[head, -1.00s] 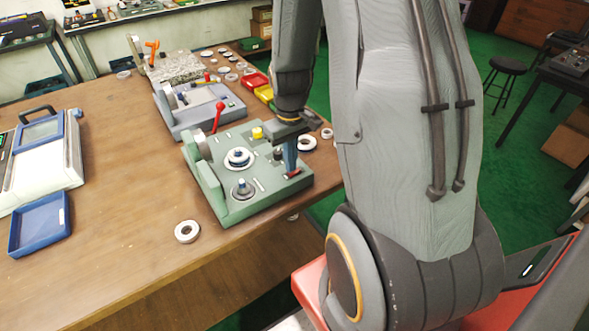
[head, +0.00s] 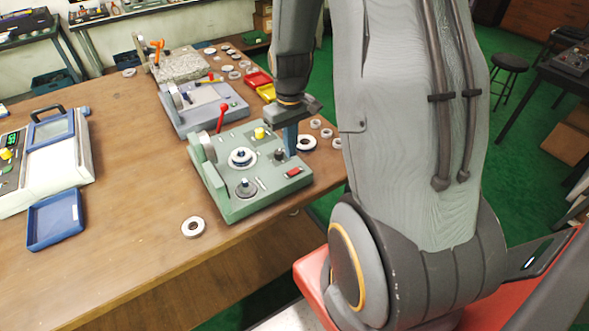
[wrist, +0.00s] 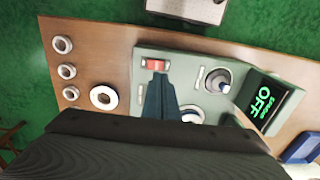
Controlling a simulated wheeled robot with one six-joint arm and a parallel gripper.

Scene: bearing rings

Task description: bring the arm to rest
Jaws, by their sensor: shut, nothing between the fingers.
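My gripper (head: 290,151) is shut and empty, its blue fingers pointing down above the back right part of the green machine (head: 236,206). In the wrist view the closed fingers (wrist: 159,78) show over the same machine, their tips just below the red switch (wrist: 156,64) in the picture. The red switch (head: 293,172) is clear of the fingers in the head view. The machine's small screen (wrist: 265,103) shows green letters that read OFF.
A loose ring (head: 193,227) lies in front of the machine; another ring (head: 306,143) lies right of my fingers. A blue tray (head: 54,220) and a white device (head: 55,160) stand at left. A grey machine (head: 203,108) stands behind. The table's middle left is clear.

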